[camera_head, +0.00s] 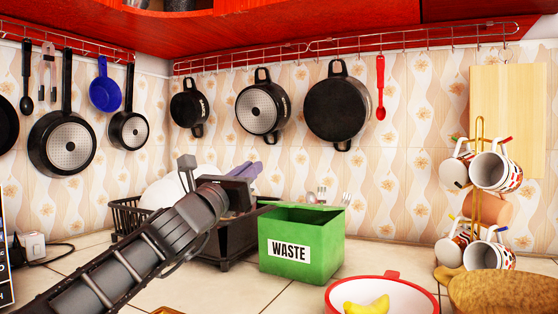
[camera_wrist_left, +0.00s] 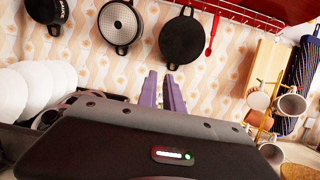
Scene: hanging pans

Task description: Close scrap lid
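The green scrap box (camera_head: 325,250) labelled WASTE stands on the tiled counter, upright, in the head view. My left gripper (camera_head: 246,173) is above and to the left of the box in the picture, over the black dish rack. Its purple fingers point up and away. In the left wrist view the fingers (camera_wrist_left: 162,92) stand slightly apart with a narrow gap and nothing between them. The box does not show there. My right gripper is in neither view.
The black dish rack (camera_head: 236,243) with white plates stands left of the box. A red-rimmed bowl (camera_head: 398,300) with yellow fruit is in front right. A mug stand (camera_head: 479,205) stands at the right. Pans (camera_head: 337,108) hang on the wall behind.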

